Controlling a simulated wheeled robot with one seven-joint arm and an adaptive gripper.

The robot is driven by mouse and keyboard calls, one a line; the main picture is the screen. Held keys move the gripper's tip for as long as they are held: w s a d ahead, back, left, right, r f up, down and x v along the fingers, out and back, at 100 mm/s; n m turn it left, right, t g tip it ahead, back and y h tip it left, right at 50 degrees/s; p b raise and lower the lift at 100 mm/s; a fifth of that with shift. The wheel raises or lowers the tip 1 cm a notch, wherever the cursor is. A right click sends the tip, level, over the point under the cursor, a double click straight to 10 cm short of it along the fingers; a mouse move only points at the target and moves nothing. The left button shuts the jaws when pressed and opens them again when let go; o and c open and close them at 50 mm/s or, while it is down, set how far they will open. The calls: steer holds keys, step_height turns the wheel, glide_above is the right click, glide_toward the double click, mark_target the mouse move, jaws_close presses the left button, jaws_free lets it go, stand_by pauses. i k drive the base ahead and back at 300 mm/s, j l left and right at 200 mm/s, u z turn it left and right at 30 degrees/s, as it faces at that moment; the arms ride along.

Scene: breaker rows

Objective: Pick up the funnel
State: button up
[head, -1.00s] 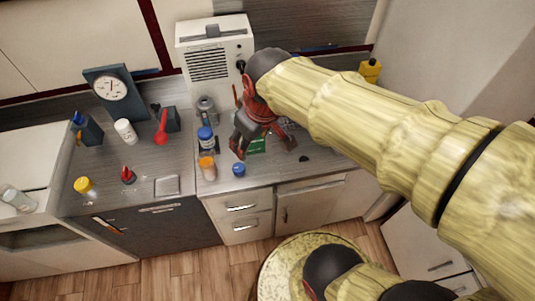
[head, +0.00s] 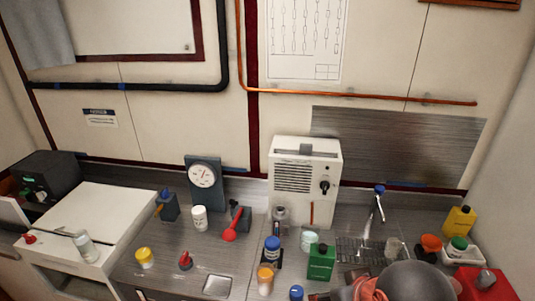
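An orange-red flared piece (head: 431,243) stands at the right by the sink and could also be a funnel; I cannot tell which. The reddish part of my gripper (head: 368,291) shows at the bottom edge, beside the grey dome of my arm. Its fingers are cut off or hidden, so its opening and any contents do not show. It is apart from the red piece.
A white heater-like box (head: 304,180) stands against the wall. A green container (head: 321,262), blue-lidded jar (head: 272,250) and orange-capped jar (head: 265,281) crowd the counter's middle. A dial scale (head: 204,178) stands behind a white bottle (head: 199,217). A yellow bottle (head: 459,221) is at right.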

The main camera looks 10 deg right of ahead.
mark_target(430, 243)
steer(key=z, duration=1.45)
steer(key=i+l+u, duration=0.15)
steer(key=u, duration=0.25)
steer(key=i+l+u, duration=0.1)
steer(key=l+u, duration=0.3)
